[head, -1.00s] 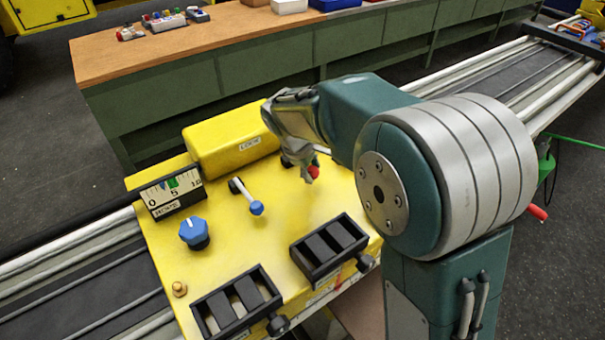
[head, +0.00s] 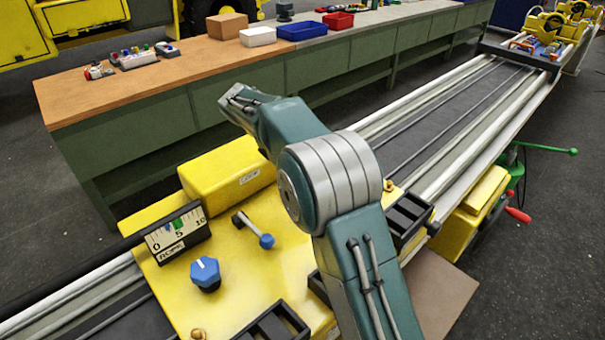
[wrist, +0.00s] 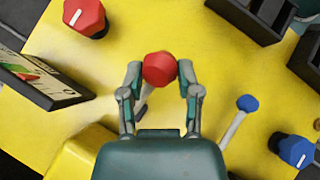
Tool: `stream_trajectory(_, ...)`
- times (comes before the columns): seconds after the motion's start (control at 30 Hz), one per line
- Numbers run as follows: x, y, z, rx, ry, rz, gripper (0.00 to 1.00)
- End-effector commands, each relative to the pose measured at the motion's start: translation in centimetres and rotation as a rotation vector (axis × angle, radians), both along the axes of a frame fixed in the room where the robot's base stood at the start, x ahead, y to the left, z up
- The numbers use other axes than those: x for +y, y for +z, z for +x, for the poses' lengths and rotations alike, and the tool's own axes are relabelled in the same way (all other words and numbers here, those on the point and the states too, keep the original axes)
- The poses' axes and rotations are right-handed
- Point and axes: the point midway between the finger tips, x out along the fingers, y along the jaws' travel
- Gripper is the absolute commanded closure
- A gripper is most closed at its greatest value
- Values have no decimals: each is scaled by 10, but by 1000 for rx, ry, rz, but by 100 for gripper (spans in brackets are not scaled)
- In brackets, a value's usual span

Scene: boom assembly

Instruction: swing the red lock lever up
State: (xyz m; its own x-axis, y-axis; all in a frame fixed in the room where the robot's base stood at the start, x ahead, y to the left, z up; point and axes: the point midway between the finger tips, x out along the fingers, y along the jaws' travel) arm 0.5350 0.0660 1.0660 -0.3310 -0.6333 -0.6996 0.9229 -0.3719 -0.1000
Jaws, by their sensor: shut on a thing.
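The red lock lever shows in the wrist view as a red ball knob (wrist: 160,66) with a dark piece of its base below it. My gripper (wrist: 160,78) has one finger on each side of the red knob and is shut on it. In the head view my arm covers the red lever and my gripper. The yellow panel (head: 240,280) carries a blue-tipped lever (head: 265,240), also in the wrist view (wrist: 247,104), to the right of my gripper there. How far the red lever is tilted cannot be told.
A blue knob (head: 205,273), a rope gauge (head: 178,232) and a yellow raised housing (head: 228,172) are on the panel. Black slotted blocks (head: 408,215) stand along its near edge. A red knob (wrist: 86,16) shows in the wrist view. A workbench (head: 140,75) runs behind.

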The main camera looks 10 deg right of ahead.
Motion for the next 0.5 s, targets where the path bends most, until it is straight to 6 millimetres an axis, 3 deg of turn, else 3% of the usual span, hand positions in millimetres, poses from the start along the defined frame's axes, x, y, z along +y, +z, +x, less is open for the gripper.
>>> stream_trajectory(0.5,8,4,1,29,2,-17,100)
